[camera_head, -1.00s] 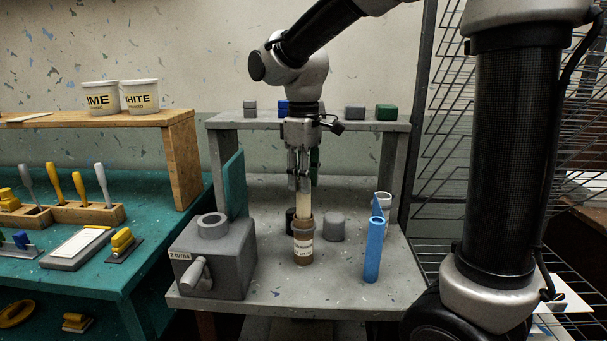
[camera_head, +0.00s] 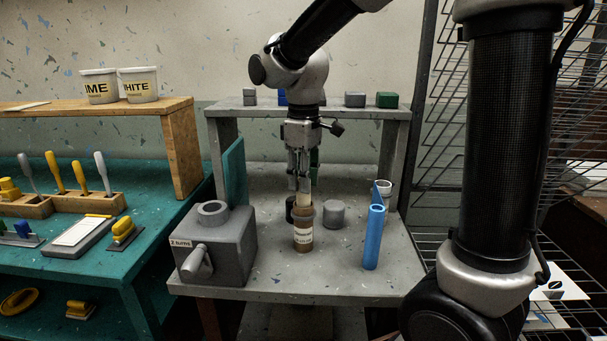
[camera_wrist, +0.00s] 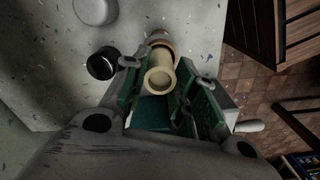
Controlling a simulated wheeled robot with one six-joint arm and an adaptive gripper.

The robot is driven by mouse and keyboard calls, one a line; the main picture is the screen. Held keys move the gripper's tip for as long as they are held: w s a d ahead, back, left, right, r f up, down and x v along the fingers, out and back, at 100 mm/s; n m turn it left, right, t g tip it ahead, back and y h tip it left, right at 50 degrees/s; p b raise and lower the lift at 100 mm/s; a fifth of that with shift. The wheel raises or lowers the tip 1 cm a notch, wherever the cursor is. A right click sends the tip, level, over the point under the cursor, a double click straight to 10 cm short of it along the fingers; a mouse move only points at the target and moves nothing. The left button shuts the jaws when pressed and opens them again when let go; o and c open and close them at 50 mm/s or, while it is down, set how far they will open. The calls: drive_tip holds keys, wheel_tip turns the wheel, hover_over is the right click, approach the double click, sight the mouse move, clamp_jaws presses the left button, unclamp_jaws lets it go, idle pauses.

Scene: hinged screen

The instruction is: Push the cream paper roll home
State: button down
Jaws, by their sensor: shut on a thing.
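The cream paper roll (camera_head: 303,199) stands upright with its lower part inside a brown labelled cup (camera_head: 303,238) on the grey bench. A short length shows above the cup's rim. My gripper (camera_head: 299,188) is above the cup and shut on the roll's upper part. In the wrist view, the roll's open round end (camera_wrist: 159,79) sits between the green-padded fingers of my gripper (camera_wrist: 160,90). The cup (camera_wrist: 160,38) shows just beyond it. How deep the roll's lower end sits is hidden by the cup.
A grey crank box (camera_head: 216,245) stands left of the cup, with a teal panel (camera_head: 234,172) behind it. A blue tube (camera_head: 374,238) stands to the right. A grey cylinder (camera_head: 334,214) and a black cylinder (camera_wrist: 101,63) are close by. A grey shelf (camera_head: 350,114) spans the back.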

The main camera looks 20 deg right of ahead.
drive_tip(key=shift+f, duration=1.5)
drive_tip(key=c, duration=1.1)
unclamp_jaws()
drive_tip(key=shift+o, duration=0.2)
wheel_tip(320, 180, up, 12)
